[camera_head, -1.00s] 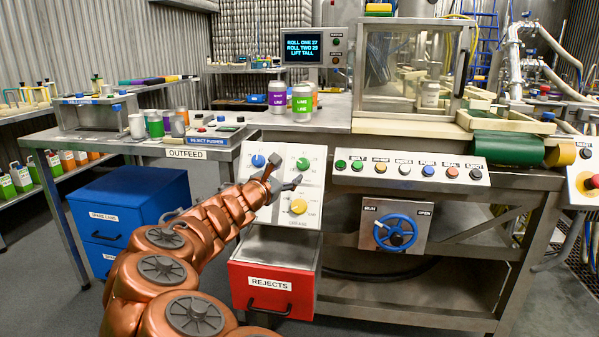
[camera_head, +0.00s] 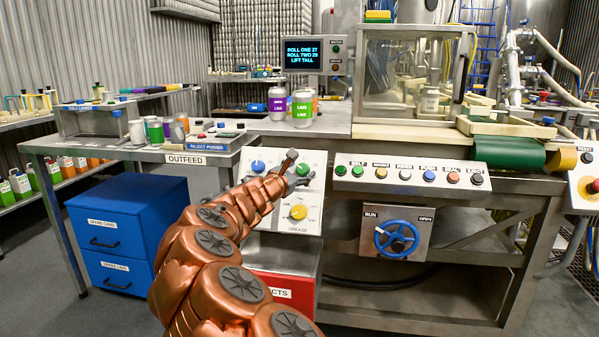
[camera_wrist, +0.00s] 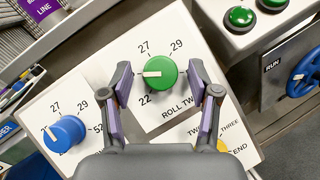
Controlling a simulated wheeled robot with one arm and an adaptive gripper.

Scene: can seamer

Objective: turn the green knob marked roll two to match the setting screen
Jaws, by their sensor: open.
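The green knob marked roll two (camera_wrist: 160,73) is on a white panel between my gripper's fingers in the wrist view. Its white pointer points left, between the 22 and 27 marks; 29 is at its upper right. My gripper (camera_wrist: 161,80) is open, with one finger on each side of the knob; whether either touches it I cannot tell. In the head view, my gripper (camera_head: 299,168) is at the panel and partly hides this knob. The setting screen (camera_head: 303,55) reads ROLL ONE 27, ROLL TWO 29, LIFT TALL.
A blue knob (camera_wrist: 64,133) is at the lower left of the wrist view. A yellow knob (camera_head: 298,212) is below the green one. Green buttons (camera_wrist: 241,17) and a blue handwheel (camera_head: 396,238) are to the right. The red rejects drawer (camera_head: 262,284) is below, partly behind my arm.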

